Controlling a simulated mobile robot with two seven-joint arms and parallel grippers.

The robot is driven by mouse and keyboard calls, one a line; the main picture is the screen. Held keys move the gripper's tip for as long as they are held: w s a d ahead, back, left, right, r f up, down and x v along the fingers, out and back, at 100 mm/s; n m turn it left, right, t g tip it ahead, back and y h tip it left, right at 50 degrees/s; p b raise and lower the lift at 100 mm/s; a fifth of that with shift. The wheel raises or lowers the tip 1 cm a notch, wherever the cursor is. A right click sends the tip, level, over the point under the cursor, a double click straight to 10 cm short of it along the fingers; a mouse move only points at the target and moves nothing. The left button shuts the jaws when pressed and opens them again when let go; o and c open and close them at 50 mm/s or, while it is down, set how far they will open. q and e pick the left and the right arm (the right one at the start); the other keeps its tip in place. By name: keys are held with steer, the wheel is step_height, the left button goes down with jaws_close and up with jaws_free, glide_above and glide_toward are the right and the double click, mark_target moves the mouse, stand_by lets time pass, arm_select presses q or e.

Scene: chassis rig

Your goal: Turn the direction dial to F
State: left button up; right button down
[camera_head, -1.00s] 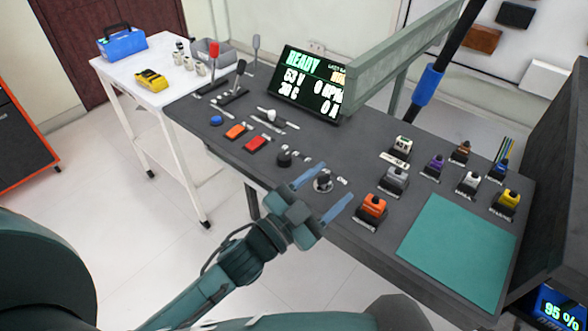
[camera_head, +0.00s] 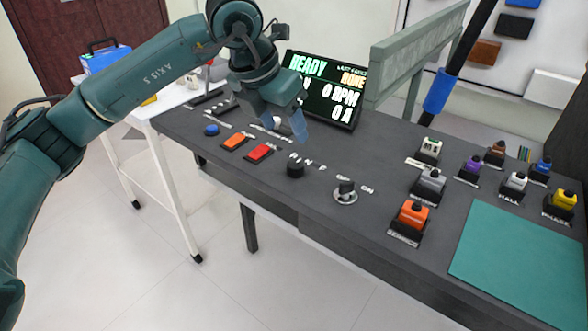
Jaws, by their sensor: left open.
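The direction dial (camera_head: 295,168) is a small black knob on the dark grey bench, with small white letters along its far side. The letters are too small to read surely, and I cannot tell which one the dial points to. My left gripper (camera_head: 287,122) is above the bench, behind the dial and apart from it. Its blue fingers point down, open, with a small white knob (camera_head: 282,127) showing between or behind them. My right gripper is not in view.
A silver-ringed OFF/ON switch (camera_head: 345,192) sits right of the dial. Red (camera_head: 259,152) and orange (camera_head: 235,141) buttons lie left of it. A display (camera_head: 335,95) stands behind. Connector blocks and a teal mat (camera_head: 520,262) fill the right side.

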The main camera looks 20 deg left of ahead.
mark_target(296, 163)
arm_select(q)
steer(key=shift+t, duration=0.3)
steer(key=x, duration=0.4)
steer(key=a+x, duration=0.1)
steer(key=x, duration=0.7)
steer(key=shift+w+a+f+b, duration=0.2)
steer(key=shift+w+f+b, duration=0.1)
steer(key=shift+b, duration=0.1)
steer(key=shift+c, duration=0.3)
steer(key=c, duration=0.9)
steer(key=shift+c, duration=0.2)
